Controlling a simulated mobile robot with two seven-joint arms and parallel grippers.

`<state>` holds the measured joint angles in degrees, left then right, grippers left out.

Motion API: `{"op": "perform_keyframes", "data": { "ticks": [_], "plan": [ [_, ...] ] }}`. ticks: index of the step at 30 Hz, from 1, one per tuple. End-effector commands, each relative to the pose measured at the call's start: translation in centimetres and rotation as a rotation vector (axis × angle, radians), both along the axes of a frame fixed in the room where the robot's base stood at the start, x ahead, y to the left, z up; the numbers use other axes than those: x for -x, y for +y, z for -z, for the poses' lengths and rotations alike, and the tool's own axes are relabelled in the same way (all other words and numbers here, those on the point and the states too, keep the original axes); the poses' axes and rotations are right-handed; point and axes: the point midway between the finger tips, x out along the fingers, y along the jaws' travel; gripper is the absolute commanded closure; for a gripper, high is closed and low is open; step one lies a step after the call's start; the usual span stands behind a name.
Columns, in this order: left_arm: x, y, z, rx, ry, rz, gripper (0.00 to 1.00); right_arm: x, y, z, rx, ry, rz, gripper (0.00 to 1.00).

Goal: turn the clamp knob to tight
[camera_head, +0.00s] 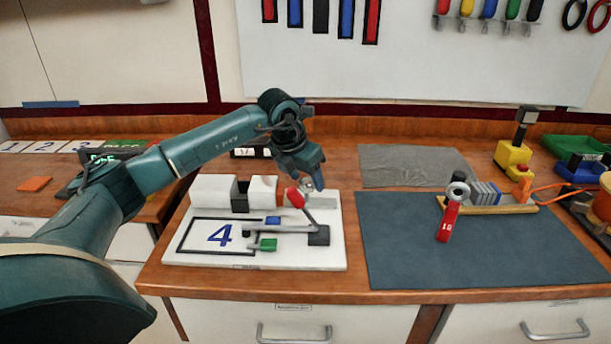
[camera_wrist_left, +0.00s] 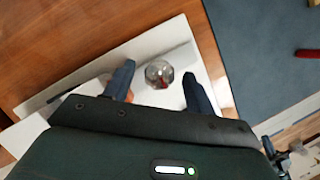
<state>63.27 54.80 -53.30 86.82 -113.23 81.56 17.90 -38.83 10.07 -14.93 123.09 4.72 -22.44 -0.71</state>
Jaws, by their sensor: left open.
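My left gripper (camera_head: 311,181) reaches in from the left, over the back right part of a white board (camera_head: 185,256). In the left wrist view its two fingers stand apart, with a round, shiny grey knob (camera_wrist_left: 159,74) between them. A gap shows on each side of the knob, so the gripper (camera_wrist_left: 158,76) is open and not closed on it. The knob has a dark centre and a reddish patch; I cannot read its setting. In the head view the fingers mostly hide it. My right gripper is not in view.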

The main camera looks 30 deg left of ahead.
Motion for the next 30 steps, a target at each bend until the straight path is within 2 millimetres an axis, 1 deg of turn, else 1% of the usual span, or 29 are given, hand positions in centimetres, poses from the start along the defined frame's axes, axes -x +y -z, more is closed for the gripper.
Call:
{"op": "perform_keyframes", "data": {
  "ticks": [8,11,24,25,30],
  "plan": [
    [-0.07,-0.02,0.20,0.000,0.000,0.000,0.45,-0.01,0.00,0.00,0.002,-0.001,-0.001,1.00],
    [-0.06,-0.03,0.19,0.001,0.000,0.000,0.51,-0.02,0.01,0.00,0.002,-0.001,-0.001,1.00],
    [-0.06,-0.03,0.15,0.001,0.000,0.000,0.87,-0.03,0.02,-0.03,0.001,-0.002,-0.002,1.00],
    [-0.06,-0.03,0.15,0.001,-0.001,0.000,0.89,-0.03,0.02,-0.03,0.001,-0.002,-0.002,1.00],
    [-0.07,-0.01,0.13,0.001,-0.001,0.008,0.89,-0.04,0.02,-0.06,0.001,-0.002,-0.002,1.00]
  ]
}}
